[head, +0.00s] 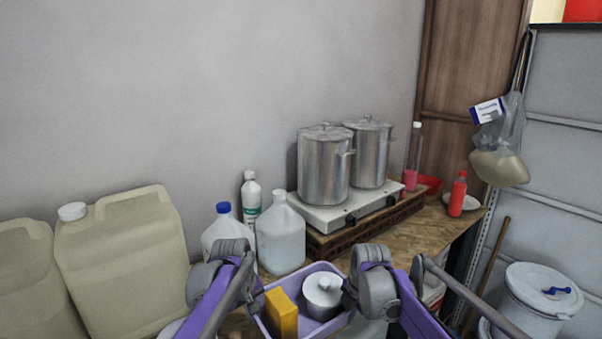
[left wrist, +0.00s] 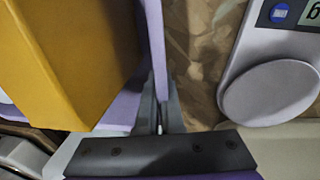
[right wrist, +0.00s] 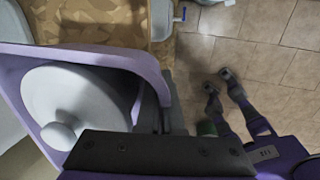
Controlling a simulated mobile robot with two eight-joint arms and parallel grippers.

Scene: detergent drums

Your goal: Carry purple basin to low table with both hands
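The purple basin (head: 297,283) is at the bottom middle of the head view, between my grippers. It holds a yellow box (head: 282,314) and a white lidded pot (head: 322,291). My left gripper (left wrist: 160,108) is closed around the basin's left wall (left wrist: 155,45), beside the yellow box (left wrist: 65,60). My right gripper (right wrist: 163,108) is closed around the basin's right rim (right wrist: 130,62), beside the white pot (right wrist: 75,105). In the head view, arm links mostly hide the fingertips. The low table cannot be made out with certainty.
A wooden worktop (head: 425,232) holds a stove (head: 340,213) with two steel pots, a red bottle (head: 457,195) and white jugs (head: 280,238). Large beige canisters (head: 125,260) stand left. A white bucket (head: 540,290) is at right. A scale (left wrist: 275,75) lies beside the basin. Tiled floor (right wrist: 240,50) looks open.

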